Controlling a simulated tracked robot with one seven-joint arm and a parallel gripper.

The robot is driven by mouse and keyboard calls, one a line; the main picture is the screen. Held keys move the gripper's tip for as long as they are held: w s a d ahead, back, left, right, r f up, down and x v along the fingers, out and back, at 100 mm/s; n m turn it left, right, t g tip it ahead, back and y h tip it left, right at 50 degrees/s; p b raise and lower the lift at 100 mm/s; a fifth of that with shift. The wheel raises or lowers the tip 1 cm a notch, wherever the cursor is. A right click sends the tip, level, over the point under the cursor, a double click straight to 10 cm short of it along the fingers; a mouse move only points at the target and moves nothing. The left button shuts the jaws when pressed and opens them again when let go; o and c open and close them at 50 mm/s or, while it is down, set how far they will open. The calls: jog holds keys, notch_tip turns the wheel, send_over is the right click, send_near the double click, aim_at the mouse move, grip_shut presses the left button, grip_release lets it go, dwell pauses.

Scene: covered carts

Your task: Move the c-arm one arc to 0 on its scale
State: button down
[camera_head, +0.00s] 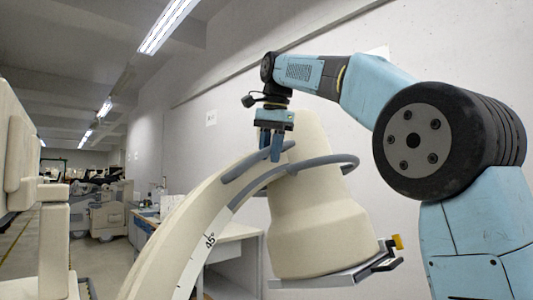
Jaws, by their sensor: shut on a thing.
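The c-arm's cream curved arc (190,235) rises from the bottom of the head view towards the upper right. A white scale strip (210,241) runs along its side, and a 45° mark is readable on it. I see no 0 mark. A grey handle (248,163) runs along the upper end of the arc. My gripper (276,155) points down at the upper end of this handle and is shut on it. The large cream housing (310,225) stands at the arc's end, with a grey curved rail (340,161) around it.
A flat grey plate with a yellow piece (397,242) sits under the housing. A desk (235,235) stands behind the arc. Cream equipment (25,200) fills the left edge. Covered carts (108,212) stand further back, with open floor (100,265) before them.

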jog(key=shift+w+d, duration=0.1)
jog(key=shift+w, duration=0.05)
jog(key=c, duration=1.2)
grip_release()
jog(key=shift+c, duration=0.2)
jog(key=shift+r, duration=0.1)
